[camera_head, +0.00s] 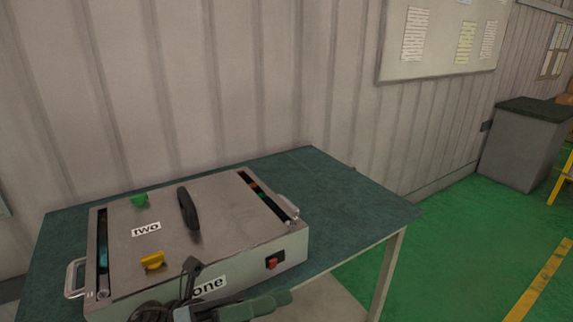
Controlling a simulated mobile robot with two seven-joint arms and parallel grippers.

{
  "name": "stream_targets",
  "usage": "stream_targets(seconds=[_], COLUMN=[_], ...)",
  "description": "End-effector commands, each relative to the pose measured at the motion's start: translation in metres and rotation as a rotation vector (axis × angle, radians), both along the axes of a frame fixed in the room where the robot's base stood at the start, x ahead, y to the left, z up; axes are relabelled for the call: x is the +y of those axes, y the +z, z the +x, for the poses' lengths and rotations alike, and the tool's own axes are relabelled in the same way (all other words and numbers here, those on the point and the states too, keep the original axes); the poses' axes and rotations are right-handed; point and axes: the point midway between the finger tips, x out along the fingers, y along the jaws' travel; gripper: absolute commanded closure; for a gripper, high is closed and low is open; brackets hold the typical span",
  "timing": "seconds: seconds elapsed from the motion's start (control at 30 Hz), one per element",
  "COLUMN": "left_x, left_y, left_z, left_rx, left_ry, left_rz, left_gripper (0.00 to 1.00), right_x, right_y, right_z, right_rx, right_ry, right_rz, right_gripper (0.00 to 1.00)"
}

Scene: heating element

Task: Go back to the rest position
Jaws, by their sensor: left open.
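A metal box-shaped device (225,222) stands on the dark green table top (340,195). Its lid carries a black handle (188,208), a green knob (139,200), a yellow knob (152,261) and a label reading "two" (146,229). Its front carries a label reading "one" (209,285) and a red switch (272,263). My left gripper (222,290) is low in the picture, in front of the device's front edge, open, with nothing seen between its fingers. It hides part of the device's front. Whether it touches the device I cannot tell. My right gripper is not in view.
A corrugated wall (240,80) rises behind the table, with a notice board (440,40) on it. The table's right edge is clear. Green floor (460,260) is open to the right, with a grey cabinet (520,150) farther back.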

Motion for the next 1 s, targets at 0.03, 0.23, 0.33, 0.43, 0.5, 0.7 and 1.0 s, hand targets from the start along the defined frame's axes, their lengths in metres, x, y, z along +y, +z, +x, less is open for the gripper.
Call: stream_targets(seconds=[0.03, 0.23, 0.33, 0.43, 0.5, 0.7, 1.0], left_x=[0.004, 0.032, 0.051, 0.072, 0.087, 0.129, 0.166], left_y=[-0.008, -0.059, -0.098, -0.145, -0.181, -0.287, -0.385], left_z=[0.006, 0.032, 0.038, 0.034, 0.024, -0.035, -0.156], left_rx=[0.133, 0.655, 0.92, 1.183, 1.366, 1.866, 2.365], left_ry=[0.039, 0.192, 0.271, 0.353, 0.413, 0.601, 0.852], left_rz=[-0.051, -0.244, -0.343, -0.446, -0.522, -0.749, -1.039], left_gripper=[0.55, 0.55, 0.55, 0.55, 0.55, 0.55, 0.55], right_x=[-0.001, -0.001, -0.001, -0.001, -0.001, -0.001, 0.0], right_y=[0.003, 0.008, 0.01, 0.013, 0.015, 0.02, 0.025], right_z=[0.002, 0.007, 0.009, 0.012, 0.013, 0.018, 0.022], right_rx=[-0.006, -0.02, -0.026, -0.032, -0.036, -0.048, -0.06], right_ry=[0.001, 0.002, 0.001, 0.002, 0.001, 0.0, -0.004], right_rz=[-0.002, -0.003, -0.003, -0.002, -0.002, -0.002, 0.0], right_gripper=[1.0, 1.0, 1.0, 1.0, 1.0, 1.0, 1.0])
